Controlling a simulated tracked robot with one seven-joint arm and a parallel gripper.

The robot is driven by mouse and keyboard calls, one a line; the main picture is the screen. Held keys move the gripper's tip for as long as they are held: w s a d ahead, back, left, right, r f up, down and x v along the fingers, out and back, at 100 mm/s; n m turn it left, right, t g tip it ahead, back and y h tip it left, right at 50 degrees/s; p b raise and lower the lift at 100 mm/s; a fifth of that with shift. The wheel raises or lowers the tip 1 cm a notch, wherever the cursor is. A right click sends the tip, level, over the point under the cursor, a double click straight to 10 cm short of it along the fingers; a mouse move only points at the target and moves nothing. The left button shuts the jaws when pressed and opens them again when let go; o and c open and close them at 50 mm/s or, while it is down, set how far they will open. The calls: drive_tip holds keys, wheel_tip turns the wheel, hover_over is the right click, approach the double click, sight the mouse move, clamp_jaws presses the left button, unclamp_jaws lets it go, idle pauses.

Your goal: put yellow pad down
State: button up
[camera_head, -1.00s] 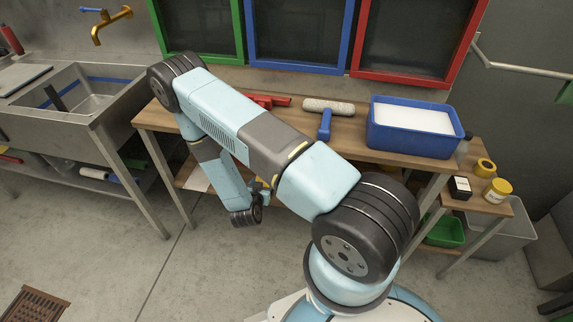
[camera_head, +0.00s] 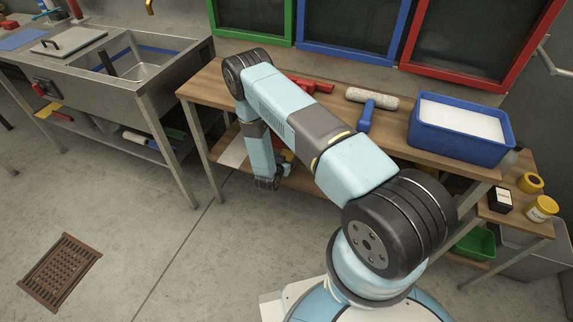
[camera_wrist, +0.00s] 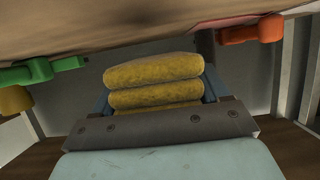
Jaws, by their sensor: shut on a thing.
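In the wrist view the yellow pad (camera_wrist: 154,84) shows as stacked, rounded, rough-textured yellow rolls. My gripper (camera_wrist: 157,90) is shut on it, with a blue finger at each side. In the head view my forearm hangs down at the front of the wooden workbench (camera_head: 305,103), with its end near the lower shelf (camera_head: 309,183). My gripper and the pad are mostly hidden there behind my arm.
A paint roller (camera_head: 368,108) and a blue tub (camera_head: 455,145) of white material stand on the bench. Green (camera_wrist: 35,72) and orange-red (camera_wrist: 252,30) items flank the pad in the wrist view. A floor grate (camera_head: 60,270) lies at left; the floor between is clear.

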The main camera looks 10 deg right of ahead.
drive_tip(key=shift+w+f, duration=0.3)
drive_tip(key=shift+f, duration=1.6)
drive_tip(key=o, duration=1.1)
drive_tip(key=shift+c, duration=0.2)
drive_tip(key=v, duration=1.2)
drive_tip(key=shift+a+f, duration=0.1)
